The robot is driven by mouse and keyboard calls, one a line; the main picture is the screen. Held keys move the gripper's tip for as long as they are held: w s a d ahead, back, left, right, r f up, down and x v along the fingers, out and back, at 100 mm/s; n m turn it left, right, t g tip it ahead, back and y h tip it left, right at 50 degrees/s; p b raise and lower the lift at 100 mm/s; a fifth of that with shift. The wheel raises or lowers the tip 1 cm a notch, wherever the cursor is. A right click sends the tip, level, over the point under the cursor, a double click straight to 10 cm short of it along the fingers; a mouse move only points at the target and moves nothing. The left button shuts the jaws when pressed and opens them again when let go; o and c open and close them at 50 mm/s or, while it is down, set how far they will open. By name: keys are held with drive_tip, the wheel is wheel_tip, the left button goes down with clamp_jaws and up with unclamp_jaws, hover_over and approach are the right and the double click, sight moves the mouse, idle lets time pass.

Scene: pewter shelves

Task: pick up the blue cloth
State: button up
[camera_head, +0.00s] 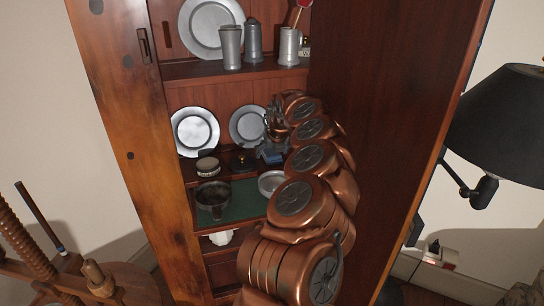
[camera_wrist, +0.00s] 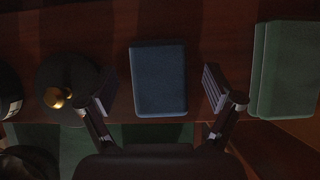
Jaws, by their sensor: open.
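The blue cloth (camera_wrist: 158,79) is a folded, flat rectangle on a dark wooden shelf, in the middle of the wrist view. My gripper (camera_wrist: 158,92) is open, with one finger to the left of the cloth and one to its right, both apart from it. In the head view the cloth (camera_head: 273,157) shows as a small blue patch beside my gripper (camera_head: 271,147), which is inside the cabinet's middle shelf. My arm covers part of that area in the head view.
A dark round object with a brass knob (camera_wrist: 58,97) lies close by the left finger. A green folded cloth (camera_wrist: 287,70) lies right of the right finger. Pewter plates (camera_head: 195,131) stand behind. A dark bowl (camera_head: 215,197) is lower left. The cabinet's right side (camera_head: 400,110) is near my arm.

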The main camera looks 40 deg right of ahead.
sight(270, 150)
drive_tip(key=c, duration=1.2)
drive_tip(key=shift+r, duration=0.15)
drive_tip(key=shift+r+p, duration=0.55)
drive_tip(key=shift+r, duration=1.1)
drive_tip(key=shift+s+a+f, duration=0.15)
drive_tip(key=shift+s+a, duration=0.2)
drive_tip(key=shift+s, duration=0.05)
drive_tip(key=shift+s+a+r+b, duration=0.25)
drive_tip(key=shift+s+a+r, duration=0.05)
drive_tip(key=shift+s+a, duration=1.45)
drive_tip(key=shift+s+a+r+b, duration=0.25)
drive_tip(key=shift+s+a+b, duration=0.05)
drive_tip(key=shift+s+a, duration=1.45)
drive_tip(key=shift+s+a+r+b, duration=0.25)
drive_tip(key=shift+s+a+r, duration=0.05)
drive_tip(key=shift+s+a, duration=1.45)
drive_tip(key=shift+w+a, duration=0.1)
